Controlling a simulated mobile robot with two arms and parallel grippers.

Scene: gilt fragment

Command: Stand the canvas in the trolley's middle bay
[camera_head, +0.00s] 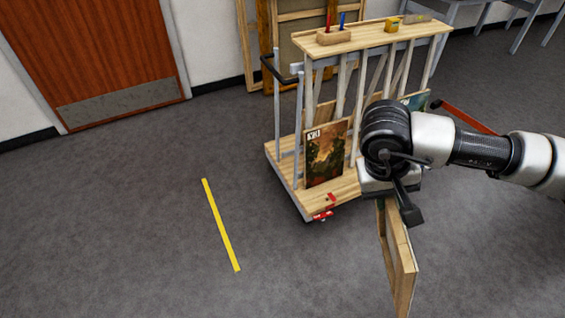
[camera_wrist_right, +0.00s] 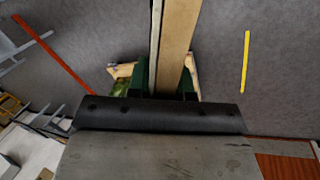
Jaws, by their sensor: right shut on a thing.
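The canvas (camera_head: 401,262) hangs upright below my right gripper (camera_head: 396,204), seen nearly edge-on with its wooden stretcher frame showing. In the right wrist view the gripper's two green-tipped fingers (camera_wrist_right: 163,80) are shut on the canvas edge (camera_wrist_right: 176,35). The trolley (camera_head: 284,158) stands behind and left of the canvas, with a wooden base, a top shelf and upright slats between bays. The canvas is in front of the trolley, outside the bays. My right wrist hides part of the middle and right of the trolley. My left gripper is not in view.
A dark landscape painting (camera_head: 326,155) stands in the trolley's left bay. Another painting (camera_head: 414,100) shows partly behind my wrist. The top shelf (camera_head: 365,38) carries a pen block and a yellow item. A yellow floor strip (camera_head: 221,225) lies left on open floor.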

